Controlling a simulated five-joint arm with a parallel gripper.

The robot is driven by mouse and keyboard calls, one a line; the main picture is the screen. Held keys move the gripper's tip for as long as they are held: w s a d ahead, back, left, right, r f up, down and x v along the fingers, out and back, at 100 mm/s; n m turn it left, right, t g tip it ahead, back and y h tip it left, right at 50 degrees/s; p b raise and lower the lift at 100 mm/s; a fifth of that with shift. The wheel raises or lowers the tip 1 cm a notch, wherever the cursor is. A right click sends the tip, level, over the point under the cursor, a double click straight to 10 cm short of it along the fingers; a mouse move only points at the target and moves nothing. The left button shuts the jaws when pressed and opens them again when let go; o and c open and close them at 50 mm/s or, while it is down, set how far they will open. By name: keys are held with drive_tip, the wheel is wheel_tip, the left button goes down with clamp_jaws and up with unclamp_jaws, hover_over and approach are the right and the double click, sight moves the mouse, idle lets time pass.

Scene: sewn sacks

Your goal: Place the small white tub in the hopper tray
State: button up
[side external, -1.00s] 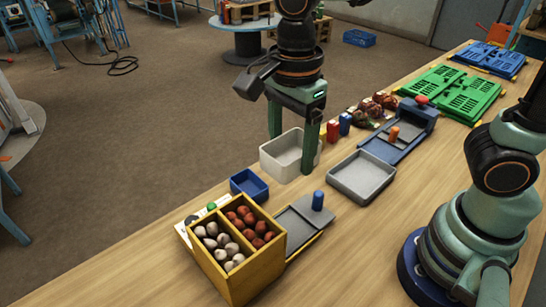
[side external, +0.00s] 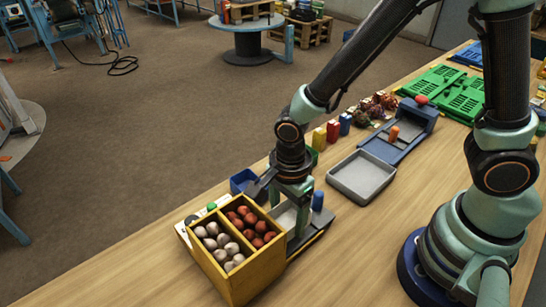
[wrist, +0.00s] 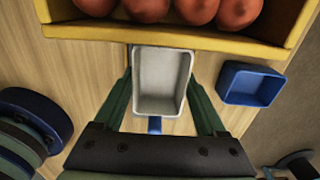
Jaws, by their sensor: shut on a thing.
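The small white tub (wrist: 160,85) is between the fingers of my gripper (wrist: 163,108) in the wrist view, and the gripper is shut on it. In the side view the tub (side external: 287,218) shows only in part behind my gripper (side external: 293,205). It is over or in a grey tray unit with a blue knob (side external: 318,200), beside the yellow box. The contact under the tub is hidden. The knob also shows just below the tub in the wrist view (wrist: 155,125). I cannot tell for certain whether this unit is the hopper tray.
The yellow two-part box (side external: 233,277) of pale and red-brown lumps stands close on the left. A small blue bin (side external: 243,180) is behind my gripper. An empty grey tray (side external: 361,178) and a blue-framed unit (side external: 400,140) lie to the right. Bare table lies in front.

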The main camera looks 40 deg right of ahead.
sight(286, 225)
drive_tip(key=shift+f, duration=0.85)
drive_tip(key=shift+f, duration=0.15)
drive_tip(key=o, duration=1.2)
drive_tip(key=shift+o, duration=0.2)
wheel_tip(286, 225, up, 12)
drive_tip(key=f, duration=0.1)
drive_tip(key=d+r+n+t, duration=0.2)
drive_tip(key=d+r+n, duration=0.4)
drive_tip(key=d+n, duration=0.2)
drive_tip(key=w+d+r+n+t, duration=0.1)
drive_tip(key=d+r+n+t, duration=0.2)
drive_tip(key=d+r+n, duration=0.3)
drive_tip(key=shift+d+n+t, duration=0.3)
drive_tip(key=shift+d+n, duration=0.65)
drive_tip(key=shift+n, duration=1.05)
